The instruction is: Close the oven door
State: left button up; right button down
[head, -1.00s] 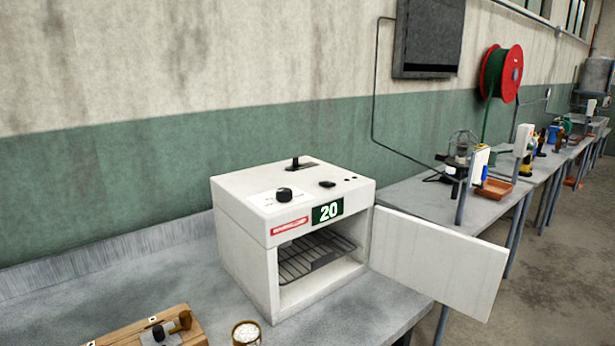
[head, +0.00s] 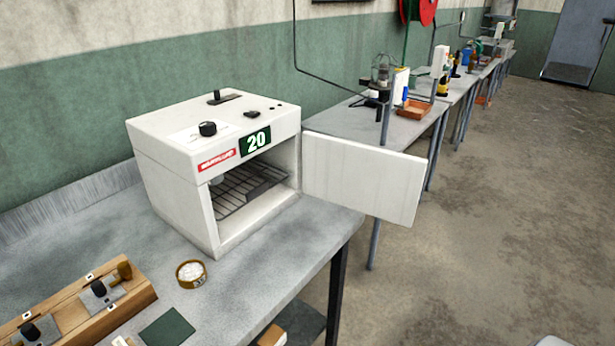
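The white oven (head: 225,165) stands on the grey bench against the wall, with a green "20" display on its front. Its door (head: 362,178) is wide open, swung out to the right from the right side of the opening and reaching past the bench's end. Neither of my grippers is in the head view.
A round tin with white contents (head: 191,272) stands in front of the oven. A wooden rack with several knobbed pieces (head: 85,300) and a dark green square (head: 167,328) lie at the lower left. Open floor (head: 480,230) lies right of the bench; more tables (head: 345,125) run along the wall behind the door.

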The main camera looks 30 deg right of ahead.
aim_at(383, 183)
jog(key=i+l+u, duration=0.1)
jog(key=l+u, duration=0.85)
jog(key=l, duration=0.15)
jog(key=k+l+u, duration=0.1)
jog(key=l+u, duration=0.35)
jog(key=k+l, duration=0.1)
jog(key=l, duration=0.35)
jog(key=k+l+u, duration=0.1)
jog(key=l, duration=0.35)
jog(key=k+l, duration=0.15)
jog(key=l, duration=0.25)
jog(key=k+l+u, duration=0.1)
jog(key=l, duration=0.35)
jog(key=k+l, duration=0.15)
jog(key=l, duration=0.25)
jog(key=k+l, duration=0.15)
jog(key=l, duration=0.3)
jog(key=i+u, duration=0.05)
